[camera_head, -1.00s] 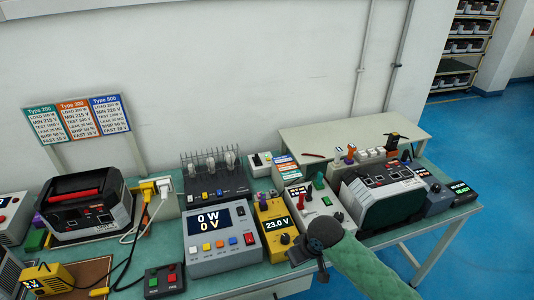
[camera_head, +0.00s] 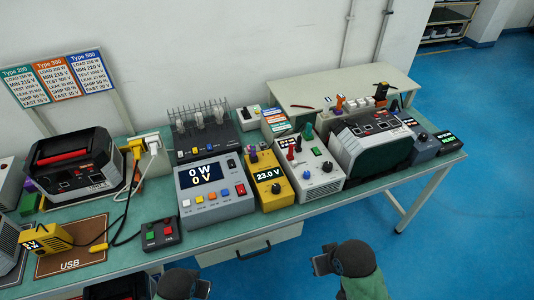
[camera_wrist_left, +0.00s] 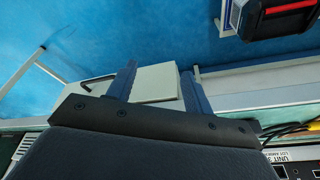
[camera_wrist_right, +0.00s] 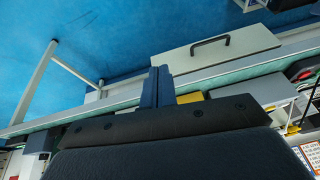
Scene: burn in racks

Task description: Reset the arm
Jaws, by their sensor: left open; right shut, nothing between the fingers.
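My left arm shows at the bottom of the head view, in front of the bench; its fingers are hard to make out there. In the left wrist view my left gripper (camera_wrist_left: 158,82) is open and empty, its two blue fingers well apart. My right arm shows at the bottom right of the head view, off the bench's front edge above the blue floor. In the right wrist view my right gripper (camera_wrist_right: 157,84) is shut with its fingers together and nothing between them. Both grippers are clear of the bench objects.
The green bench (camera_head: 160,238) carries a grey meter unit (camera_head: 215,195), a yellow meter (camera_head: 269,182), a button box (camera_head: 160,233), a black-and-grey power unit (camera_head: 75,170) and a second such unit (camera_head: 372,148). A drawer (camera_head: 235,252) is under the bench. Blue floor (camera_head: 450,240) is free at right.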

